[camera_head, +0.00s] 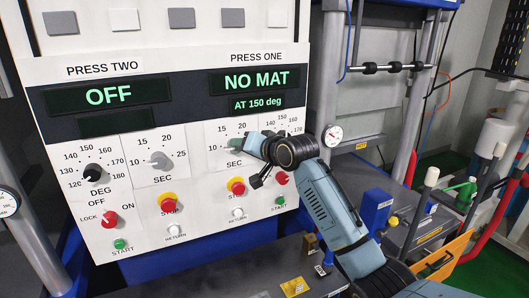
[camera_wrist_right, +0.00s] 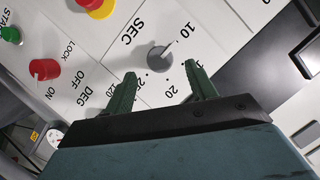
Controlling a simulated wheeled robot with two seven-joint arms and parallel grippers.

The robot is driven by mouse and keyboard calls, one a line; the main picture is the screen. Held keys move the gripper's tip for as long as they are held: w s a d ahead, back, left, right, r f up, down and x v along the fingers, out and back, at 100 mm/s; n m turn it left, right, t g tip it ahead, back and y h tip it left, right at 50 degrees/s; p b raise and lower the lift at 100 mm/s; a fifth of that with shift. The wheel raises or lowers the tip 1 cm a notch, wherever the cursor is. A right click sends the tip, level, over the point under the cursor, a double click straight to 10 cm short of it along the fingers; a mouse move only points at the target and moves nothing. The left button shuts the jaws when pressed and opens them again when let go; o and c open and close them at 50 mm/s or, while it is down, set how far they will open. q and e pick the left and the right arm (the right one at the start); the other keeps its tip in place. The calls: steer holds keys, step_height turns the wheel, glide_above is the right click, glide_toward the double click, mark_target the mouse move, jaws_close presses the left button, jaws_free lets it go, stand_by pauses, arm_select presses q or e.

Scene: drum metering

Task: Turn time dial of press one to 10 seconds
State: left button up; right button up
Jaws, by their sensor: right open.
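The press one time dial (camera_wrist_right: 158,60) is a round grey knob marked SEC in the right wrist view, where the panel looks turned around. Its pale pointer line points towards the 10 mark. My right gripper (camera_wrist_right: 160,74) is open, its two green fingers apart and empty. The dial shows just beyond and between the fingertips; I see no contact. In the head view my right gripper (camera_head: 246,146) is at the press one SEC scale and hides most of the dial. My left gripper is not in view.
The press one display (camera_head: 255,80) reads NO MAT, at 150 deg. Below the dial are a red stop button (camera_head: 236,187) and a white return button (camera_head: 237,213). A red lock knob (camera_wrist_right: 44,69) is nearby. Press two's grey time dial (camera_head: 161,161) is to the left.

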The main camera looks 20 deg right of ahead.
steer(key=b+v, duration=0.1)
steer(key=v, duration=0.7)
steer(key=shift+s, duration=0.2)
steer(key=shift+r, duration=0.1)
